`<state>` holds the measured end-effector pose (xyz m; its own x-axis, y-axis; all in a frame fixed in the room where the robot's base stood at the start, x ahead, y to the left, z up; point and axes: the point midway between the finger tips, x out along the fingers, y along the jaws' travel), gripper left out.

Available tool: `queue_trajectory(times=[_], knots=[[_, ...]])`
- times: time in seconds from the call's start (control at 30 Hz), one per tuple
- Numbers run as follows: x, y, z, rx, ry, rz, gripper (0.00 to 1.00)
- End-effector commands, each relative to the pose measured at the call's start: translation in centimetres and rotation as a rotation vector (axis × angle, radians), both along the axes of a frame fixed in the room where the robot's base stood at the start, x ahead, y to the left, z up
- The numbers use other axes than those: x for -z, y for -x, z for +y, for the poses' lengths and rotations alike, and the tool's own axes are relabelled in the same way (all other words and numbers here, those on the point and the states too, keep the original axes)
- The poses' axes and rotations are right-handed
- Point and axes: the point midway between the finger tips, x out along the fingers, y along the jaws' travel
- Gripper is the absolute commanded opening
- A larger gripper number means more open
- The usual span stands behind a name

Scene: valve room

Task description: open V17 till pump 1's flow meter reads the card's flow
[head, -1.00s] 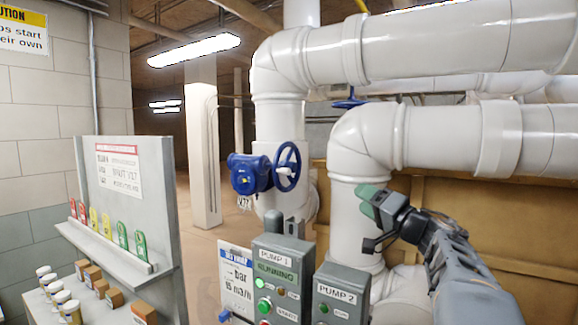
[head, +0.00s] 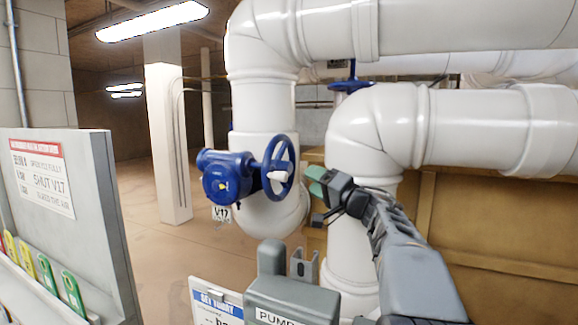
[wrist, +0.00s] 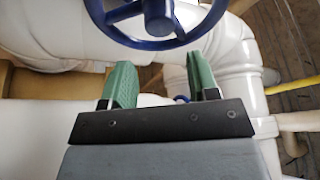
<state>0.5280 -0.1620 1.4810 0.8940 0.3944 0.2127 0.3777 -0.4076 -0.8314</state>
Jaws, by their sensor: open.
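V17 is a blue valve with a blue handwheel (head: 279,166) and a tag (head: 221,213) reading V17, mounted on the white vertical pipe in the head view. A small white part shows at the wheel's hub. My gripper (head: 316,180) is to the right of the wheel, its green fingers pointing left toward it. In the wrist view the gripper (wrist: 160,75) is open and empty, and the blue wheel (wrist: 157,20) lies beyond the fingertips, apart from them. The card (head: 216,302), headed SET TODAY, is mostly cut off at the bottom. No flow meter reading can be made out.
The grey pump box (head: 285,300) stands below the valve, its label partly cut off. A grey board (head: 112,190) with a notice and coloured tags is at left. White pipes (head: 450,130) fill the right. Another blue handwheel (head: 349,86) is behind. Open floor lies left of the valve.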

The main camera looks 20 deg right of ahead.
Motion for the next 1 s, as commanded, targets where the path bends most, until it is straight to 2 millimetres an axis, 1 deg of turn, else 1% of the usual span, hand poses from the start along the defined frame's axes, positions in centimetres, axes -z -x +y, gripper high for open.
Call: queue_trajectory(times=[0.03, 0.2, 0.4, 0.5, 0.7, 1.0], knots=[[-0.5, -1.0, 0.6, -0.005, -0.002, 0.001, 0.54], [-1.1, -3.8, 1.8, -0.003, 0.0, 0.001, 0.54], [-1.7, -6.4, 2.7, 0.001, -0.001, 0.001, 0.54], [-1.8, -7.2, 3.0, 0.002, -0.001, 0.0, 0.54], [-2.0, -8.0, 3.3, 0.005, 0.0, 0.0, 0.54], [-1.9, -8.1, 3.4, 0.005, 0.0, 0.0, 0.54]])
